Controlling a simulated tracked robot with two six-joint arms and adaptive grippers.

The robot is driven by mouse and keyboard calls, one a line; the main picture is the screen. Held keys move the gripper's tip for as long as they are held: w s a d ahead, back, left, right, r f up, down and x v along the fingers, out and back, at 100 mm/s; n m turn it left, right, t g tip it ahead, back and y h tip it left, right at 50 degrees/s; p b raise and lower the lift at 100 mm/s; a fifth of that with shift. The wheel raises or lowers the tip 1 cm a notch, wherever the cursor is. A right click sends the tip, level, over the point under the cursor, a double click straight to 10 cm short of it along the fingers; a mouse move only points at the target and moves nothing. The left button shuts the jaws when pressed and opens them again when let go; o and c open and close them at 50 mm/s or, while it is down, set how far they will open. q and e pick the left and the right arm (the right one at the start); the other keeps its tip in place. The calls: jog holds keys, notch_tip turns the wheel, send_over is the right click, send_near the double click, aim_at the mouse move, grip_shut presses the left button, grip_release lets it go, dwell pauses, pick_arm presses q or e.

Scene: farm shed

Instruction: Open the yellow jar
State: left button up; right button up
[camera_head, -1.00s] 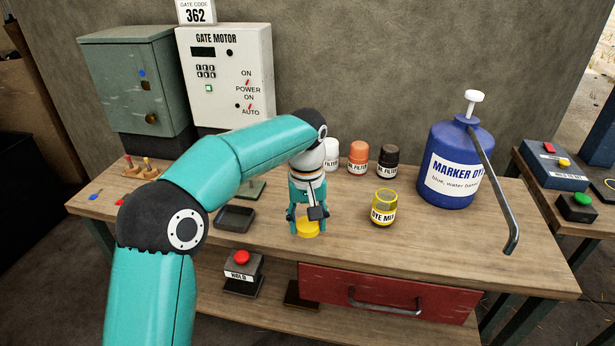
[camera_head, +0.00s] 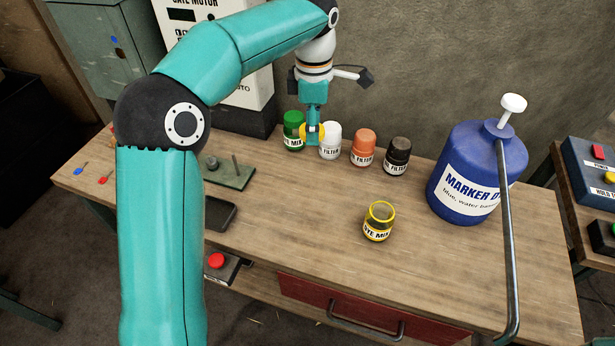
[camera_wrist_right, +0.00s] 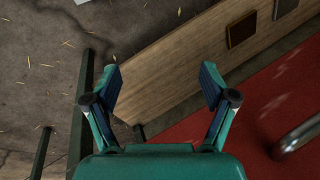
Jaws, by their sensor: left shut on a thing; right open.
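The yellow jar (camera_head: 379,222) stands upright on the bench with its top open and a "DYE MIX" label on its front. Its yellow lid (camera_head: 304,131) is off the jar. My left gripper (camera_head: 313,127) is shut on this lid, behind and to the left of the jar in the head view. The lid overlaps the green and white jars in the picture; I cannot tell its exact height. My right gripper (camera_wrist_right: 160,80) is open and empty in the right wrist view, near the red drawer front (camera_wrist_right: 255,118).
A green jar (camera_head: 292,141), a white jar (camera_head: 330,145), an orange jar (camera_head: 364,148) and a dark jar (camera_head: 396,158) stand at the back. A blue marker dye jug (camera_head: 462,172) with a pump stands right. The bench (camera_head: 300,225) around the yellow jar is clear.

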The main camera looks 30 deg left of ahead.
pick_arm(q)
send_over(307, 188)
notch_tip(307, 188, down, 12)
jog(key=shift+a+f, duration=0.1)
jog(key=shift+f, duration=2.6)
jog(key=shift+f+b, duration=0.1)
jog(key=shift+b, duration=0.2)
jog(key=o, duration=1.3)
notch_tip(307, 188, up, 12)
jog(key=shift+r, duration=0.1)
